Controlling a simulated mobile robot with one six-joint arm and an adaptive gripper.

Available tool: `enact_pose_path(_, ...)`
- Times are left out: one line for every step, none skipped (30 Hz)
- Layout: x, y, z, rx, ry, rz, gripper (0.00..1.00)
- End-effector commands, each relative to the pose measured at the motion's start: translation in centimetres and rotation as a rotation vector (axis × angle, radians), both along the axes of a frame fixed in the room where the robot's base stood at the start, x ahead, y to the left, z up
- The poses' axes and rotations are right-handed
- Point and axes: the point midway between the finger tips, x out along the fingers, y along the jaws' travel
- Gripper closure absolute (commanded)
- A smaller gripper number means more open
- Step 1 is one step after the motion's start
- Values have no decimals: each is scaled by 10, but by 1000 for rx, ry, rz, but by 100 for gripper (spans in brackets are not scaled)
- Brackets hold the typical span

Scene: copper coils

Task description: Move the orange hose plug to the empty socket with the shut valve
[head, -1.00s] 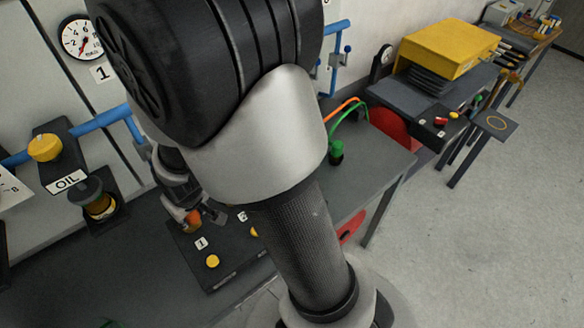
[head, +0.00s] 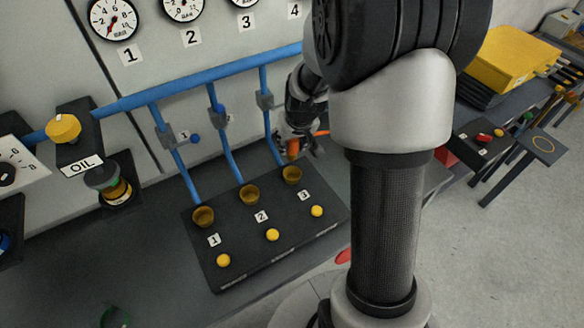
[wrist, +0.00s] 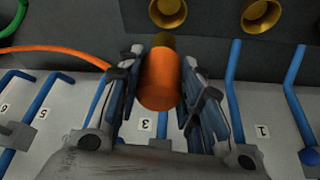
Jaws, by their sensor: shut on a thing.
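My gripper (head: 302,146) is shut on the orange hose plug (wrist: 160,82), which sits between its fingers in the wrist view. The plug also shows in the head view (head: 292,149). It appears just behind and above brass socket 3 (head: 291,174), with a small gap. Socket 1 (head: 203,217) and socket 2 (head: 249,194) look empty. The valve on pipe 1 (head: 167,134) has its blue lever knob (head: 195,139) out to the side, across the pipe. The valve on pipe 2 (head: 219,120) seems to have its lever along the pipe. The lever on pipe 3 is unclear.
The sockets sit in a dark block (head: 232,276) with yellow buttons in front. The orange hose (wrist: 55,49) trails left in the wrist view, near a green hose (wrist: 20,16). An OIL unit (head: 82,166) stands left. The bench (head: 140,262) left of the block is largely clear.

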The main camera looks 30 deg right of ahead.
Motion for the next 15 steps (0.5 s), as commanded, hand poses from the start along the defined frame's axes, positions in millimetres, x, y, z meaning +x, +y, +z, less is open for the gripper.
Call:
enact_pose_path(-1, 0, -17, 1, 3, -1, 94)
enact_pose_path(0, 0, -24, 2, 2, -1, 94)
enact_pose_path(0, 0, -31, 1, 2, 0, 94)
enact_pose_path(0, 0, -35, 1, 1, -1, 94)
enact_pose_path(0, 0, -39, 1, 1, -2, 94)
enact_pose_path(0, 0, -44, 1, 1, -1, 94)
enact_pose_path(0, 0, -46, 0, 0, 0, 94)
enact_pose_path(0, 0, -47, 0, 0, 0, 94)
enact_pose_path(0, 0, -49, 0, -1, 0, 94)
enact_pose_path(0, 0, -50, 0, -1, 0, 94)
enact_pose_path(0, 0, -52, 0, -2, -1, 94)
enact_pose_path(0, 0, -55, 0, -1, -1, 94)
enact_pose_path(0, 0, -59, 0, -1, -1, 94)
enact_pose_path(0, 0, -63, 0, 0, 0, 94)
enact_pose_path(0, 0, -71, 0, 1, 0, 94)
